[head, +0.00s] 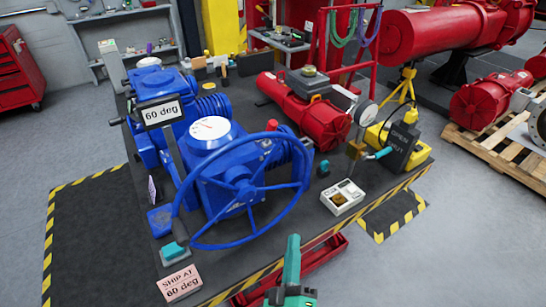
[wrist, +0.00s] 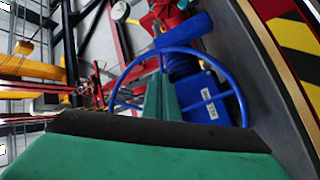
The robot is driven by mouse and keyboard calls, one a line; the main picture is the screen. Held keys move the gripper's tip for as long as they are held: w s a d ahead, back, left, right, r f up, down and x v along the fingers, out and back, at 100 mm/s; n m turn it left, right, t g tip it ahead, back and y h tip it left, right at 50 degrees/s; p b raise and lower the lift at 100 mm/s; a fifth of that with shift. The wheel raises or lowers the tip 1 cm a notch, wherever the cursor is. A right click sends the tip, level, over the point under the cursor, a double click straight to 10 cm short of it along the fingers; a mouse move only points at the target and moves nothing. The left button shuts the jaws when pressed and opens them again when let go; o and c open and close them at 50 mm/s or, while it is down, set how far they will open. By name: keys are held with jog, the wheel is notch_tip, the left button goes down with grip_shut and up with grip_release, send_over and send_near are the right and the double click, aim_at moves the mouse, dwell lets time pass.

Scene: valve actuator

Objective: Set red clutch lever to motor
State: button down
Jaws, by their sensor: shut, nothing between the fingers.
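The blue valve actuator (head: 215,165) stands on the dark bench, with a large blue handwheel (head: 246,188) on its front. A small red knob (head: 272,125) shows behind the wheel's upper rim; it looks like the end of the clutch lever, but the lever's arm and setting cannot be made out. A round white dial (head: 209,128) sits on top. My green gripper (head: 293,240) is at the bench's front edge, in front of and below the wheel, shut and empty. In the wrist view, my shut fingers (wrist: 161,98) point toward the handwheel (wrist: 232,82), with the actuator behind it.
A "60 deg" sign (head: 160,112) stands by the actuator, and a "SHIP AT 60 deg" card (head: 180,283) is at the front left. A white tray (head: 343,197) sits right of the wheel. A red cylinder (head: 305,112) and a yellow-and-black unit (head: 402,145) are farther right.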

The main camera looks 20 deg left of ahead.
jog(key=w+a+r+n+y, duration=0.4)
jog(key=r+n, duration=0.4)
jog(key=r, duration=0.3)
jog(key=shift+w+a+r+t+y, duration=0.2)
jog(key=shift+w+a+t+y, duration=0.2)
jog(key=shift+w+a, duration=0.65)
jog(key=shift+s+a, duration=0.1)
jog(key=shift+a, duration=0.05)
send_near(268, 128)
jog(key=w, duration=0.2)
jog(key=w+a, duration=0.1)
jog(key=w+r, duration=0.1)
jog(key=w, duration=0.1)
jog(key=shift+w+a, duration=0.15)
jog(key=shift+w, duration=0.2)
jog(key=shift+w+a+r, duration=0.65)
jog(key=shift+a+r, duration=0.15)
jog(key=shift+r, duration=0.1)
jog(key=shift+s+f, duration=0.1)
jog(key=shift+s, duration=0.1)
